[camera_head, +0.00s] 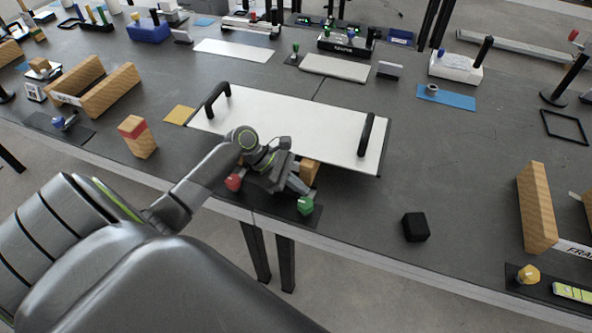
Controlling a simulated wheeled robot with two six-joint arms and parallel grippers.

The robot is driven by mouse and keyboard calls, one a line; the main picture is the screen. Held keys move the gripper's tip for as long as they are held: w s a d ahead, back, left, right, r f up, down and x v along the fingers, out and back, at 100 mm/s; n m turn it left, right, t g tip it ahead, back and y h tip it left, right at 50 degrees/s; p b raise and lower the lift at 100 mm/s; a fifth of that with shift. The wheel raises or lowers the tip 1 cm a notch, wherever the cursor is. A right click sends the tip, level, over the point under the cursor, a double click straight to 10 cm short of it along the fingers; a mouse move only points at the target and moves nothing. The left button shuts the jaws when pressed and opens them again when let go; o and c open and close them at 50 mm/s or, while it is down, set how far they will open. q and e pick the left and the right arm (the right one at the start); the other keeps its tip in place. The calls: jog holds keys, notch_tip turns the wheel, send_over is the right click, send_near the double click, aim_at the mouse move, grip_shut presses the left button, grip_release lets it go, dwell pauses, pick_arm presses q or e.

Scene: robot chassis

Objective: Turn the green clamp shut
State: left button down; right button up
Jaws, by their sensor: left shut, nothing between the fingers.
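The green clamp knob (305,205) is at the right end of a dark plate near the front edge of the table. A red knob (233,182) is at the left end of the same plate. My left gripper (300,187) comes in from the left over this plate, between the two knobs. Its fingers are shut and empty, close above and left of the green knob. I cannot tell whether they touch it. My arm hides part of the clamp. My right gripper is not in view.
A white board (290,125) with two black handles lies behind the clamp. A wooden block (309,170) stands beside my gripper.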

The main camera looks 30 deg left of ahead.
pick_arm(q)
jog(key=shift+s+f+p, duration=0.15)
jog(key=shift+s+p, duration=0.25)
jog(key=shift+s, duration=0.2)
jog(key=shift+s+f+p, duration=0.15)
jog(key=shift+s+p, duration=0.25)
jog(key=shift+s, duration=0.2)
jog(key=shift+a+r, duration=0.3)
jog(key=shift+a, duration=0.15)
jog(key=v, duration=1.6)
jog(key=shift+w+r, duration=0.25)
